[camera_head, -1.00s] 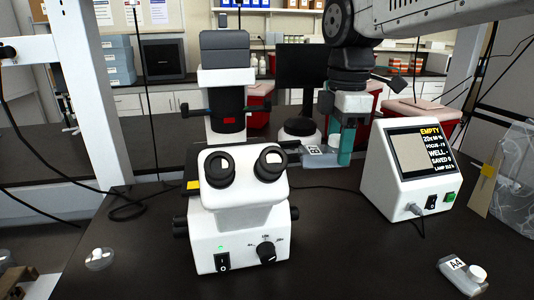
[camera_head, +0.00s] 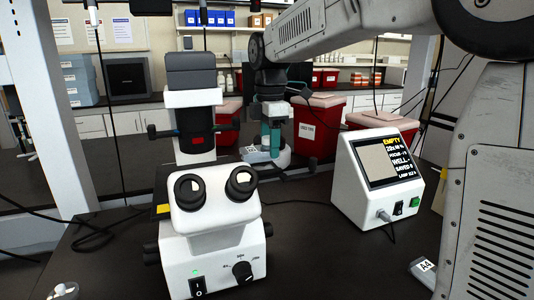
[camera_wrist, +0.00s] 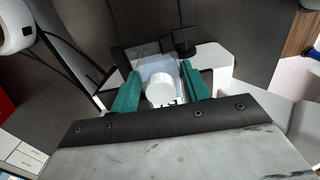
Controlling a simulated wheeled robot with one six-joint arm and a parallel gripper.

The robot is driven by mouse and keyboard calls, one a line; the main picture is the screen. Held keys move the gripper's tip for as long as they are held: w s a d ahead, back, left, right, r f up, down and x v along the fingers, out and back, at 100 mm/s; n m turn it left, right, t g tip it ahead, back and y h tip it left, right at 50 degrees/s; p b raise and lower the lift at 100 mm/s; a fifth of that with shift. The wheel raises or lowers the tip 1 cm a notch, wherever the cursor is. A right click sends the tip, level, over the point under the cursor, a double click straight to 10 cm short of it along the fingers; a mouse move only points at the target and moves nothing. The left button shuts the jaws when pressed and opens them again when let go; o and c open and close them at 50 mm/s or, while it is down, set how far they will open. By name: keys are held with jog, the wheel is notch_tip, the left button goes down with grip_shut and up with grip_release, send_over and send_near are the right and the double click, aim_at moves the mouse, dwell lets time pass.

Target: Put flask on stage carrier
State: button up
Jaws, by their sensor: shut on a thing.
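My gripper (camera_head: 270,138), with teal fingers, is behind and to the right of the microscope in the head view. It is shut on a clear flask (camera_head: 254,154) with a pale label. In the wrist view the flask (camera_wrist: 165,68) lies between the fingers, its white cap towards the camera. A dark plate (camera_wrist: 124,53) and a white block (camera_wrist: 215,62) show beyond and below the flask. I cannot tell whether the flask touches them, or whether the plate is the stage carrier. The white microscope (camera_head: 215,240) hides most of its stage in the head view.
A monitor box (camera_head: 378,178) reading "EMPTY" stands right of the microscope. Another flask, labelled A4 (camera_head: 424,267), lies at the lower right beside my arm. Red bins (camera_head: 318,127) stand at the back. Cables cross the dark bench at left.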

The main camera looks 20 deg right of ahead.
aim_at(267, 154)
jog(key=w, duration=0.2)
jog(key=shift+w+f, duration=0.2)
jog(key=shift+w, duration=0.1)
notch_tip(267, 154, down, 3)
jog(key=shift+f, duration=0.2)
jog(key=shift+f, duration=0.15)
